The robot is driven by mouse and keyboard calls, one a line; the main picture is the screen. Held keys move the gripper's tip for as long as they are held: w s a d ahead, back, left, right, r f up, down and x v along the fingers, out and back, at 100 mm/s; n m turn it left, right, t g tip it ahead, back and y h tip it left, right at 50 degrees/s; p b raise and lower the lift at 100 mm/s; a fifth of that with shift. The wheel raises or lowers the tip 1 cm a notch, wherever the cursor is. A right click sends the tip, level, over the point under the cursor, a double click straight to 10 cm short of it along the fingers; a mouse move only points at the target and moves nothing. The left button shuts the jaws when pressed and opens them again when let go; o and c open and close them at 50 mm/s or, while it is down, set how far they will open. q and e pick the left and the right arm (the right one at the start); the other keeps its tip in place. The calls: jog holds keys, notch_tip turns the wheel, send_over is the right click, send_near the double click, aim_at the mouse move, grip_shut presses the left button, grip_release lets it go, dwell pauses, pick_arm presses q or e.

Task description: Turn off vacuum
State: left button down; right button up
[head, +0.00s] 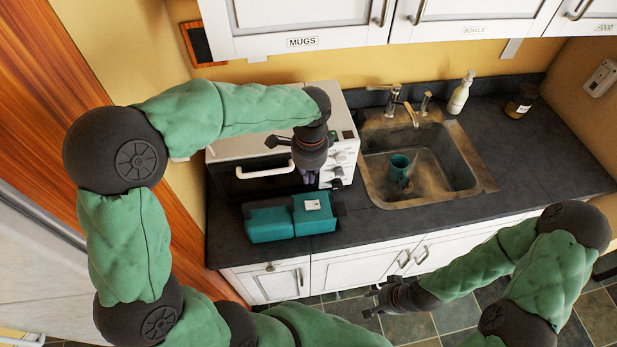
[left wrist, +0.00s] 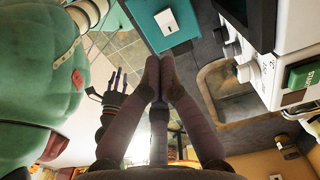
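A teal box-shaped device, seemingly the vacuum (head: 272,222), lies on the dark counter in front of the white oven. A small white switch plate (head: 312,205) is on its right part. In the left wrist view the teal device (left wrist: 182,34) and its white switch (left wrist: 165,20) show at the top, beyond my fingertips. My left gripper (head: 308,178) points down between the oven front and the device, apart from the switch in the picture. Its fingertips (left wrist: 159,62) are together, with nothing seen between them. My right gripper (head: 369,301) is low in front of the cabinets, fingers spread and empty.
The white oven (head: 225,153) with a bar handle stands close behind my left gripper. A sink (head: 455,160) with a teal cup (head: 398,168) is to its right. A soap bottle (head: 460,93) and jar (head: 521,100) stand behind. The right counter is clear.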

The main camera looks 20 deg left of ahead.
aim_at(309, 207)
pick_arm(q)
jog(key=p, duration=0.1)
jog(key=d+p, duration=0.1)
jog(key=w+d+y, duration=0.1)
jog(key=shift+r+g+p, duration=0.25)
jog(key=shift+g+p, duration=0.05)
jog(key=shift+p, duration=0.1)
jog(key=f, duration=0.4)
jog(key=a+f, duration=0.1)
jog(key=f, duration=0.4)
jog(key=s+f, duration=0.1)
jog(key=f, duration=0.4)
jog(key=shift+a, duration=0.2)
